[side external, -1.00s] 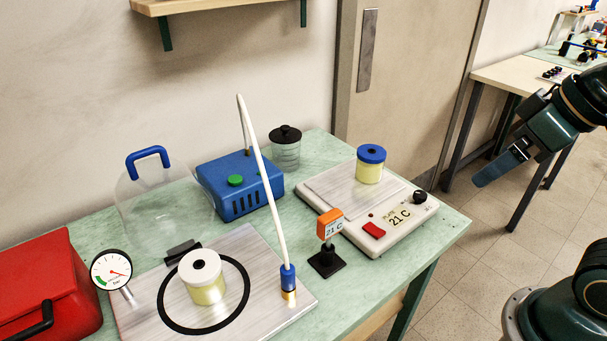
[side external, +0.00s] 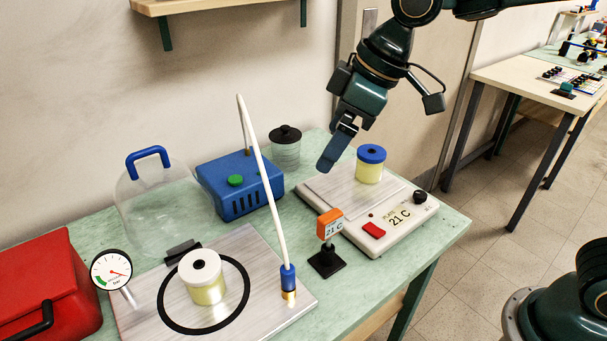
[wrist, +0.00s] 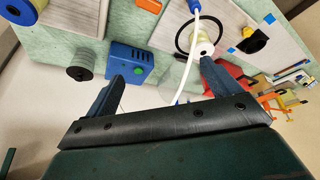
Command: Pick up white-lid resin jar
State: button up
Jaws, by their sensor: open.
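The white-lid resin jar (side external: 204,280) stands upright inside a black ring on the metal plate (side external: 262,250) at the front left of the table. Its lid has a dark centre and its body is pale yellow. In the wrist view the jar (wrist: 203,47) shows near the top, close to the tip of the right finger in the picture. My gripper (side external: 338,150) is open and empty, in the air behind the hot plate, well to the right of and above the jar. In the wrist view my gripper (wrist: 165,78) has its two fingers wide apart with nothing between them.
A blue-lid jar (side external: 370,165) stands on the hot plate (side external: 328,186). A white hose (side external: 262,160) arches up between the blue pump (side external: 240,185) and the metal plate.

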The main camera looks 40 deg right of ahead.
jog(key=w+a+f+n+g, duration=0.1)
jog(key=w+a+f+n, duration=0.1)
jog(key=a, duration=0.7)
jog(key=w+a+f+n+g+y, duration=0.1)
jog(key=w+a+f+n, duration=0.2)
jog(key=a+f, duration=0.4)
jog(key=shift+w+a+f, duration=0.3)
jog(key=shift+w+a, duration=0.15)
jog(key=shift+a, duration=0.6)
send_over(200, 268)
jog(key=s+d, duration=0.1)
jog(key=s, duration=0.1)
jog(key=shift+w+d+f, duration=0.1)
jog(key=shift+f, duration=1.9)
jog(key=shift+w+f, duration=0.1)
jog(key=shift+f, duration=1.85)
jog(key=shift+f, duration=0.15)
jog(key=shift+x, duration=2.5)
jog(key=shift+w+d, duration=0.1)
jog(key=shift+d, duration=0.05)
jog(key=shift+c, duration=0.4)
